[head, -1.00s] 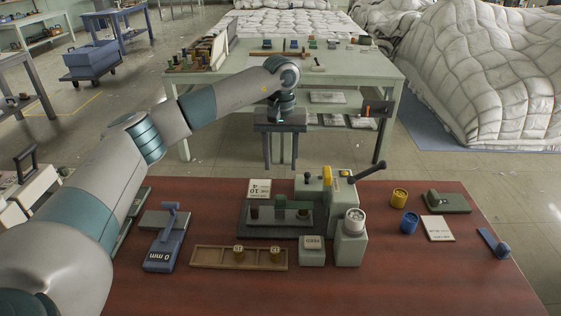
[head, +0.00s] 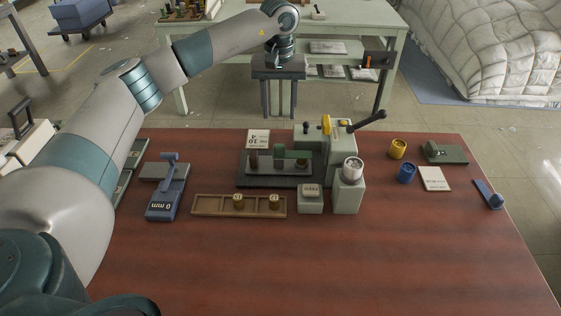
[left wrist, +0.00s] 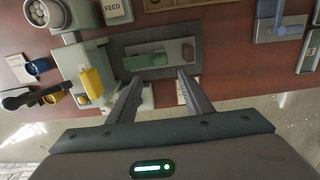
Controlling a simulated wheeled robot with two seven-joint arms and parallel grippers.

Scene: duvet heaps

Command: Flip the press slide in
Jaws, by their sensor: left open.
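The grey-green press (head: 312,141) stands at the back of the red-brown table, with a yellow part (head: 326,125) on top and a black-knobbed lever (head: 367,119) reaching right. Left of it, a dark grey base (head: 250,183) carries a slide with a green block (head: 280,154) and dark posts. In the left wrist view the yellow part (left wrist: 95,85) and green block (left wrist: 146,61) show near my fingers. My left gripper (head: 279,116) is open and empty, fingers down, beyond the table's back edge in the picture. My right gripper is out of view.
A blue gauge (head: 165,195) stands left; yellow (head: 398,149) and blue (head: 406,173) cups stand right. The front tabletop is clear.

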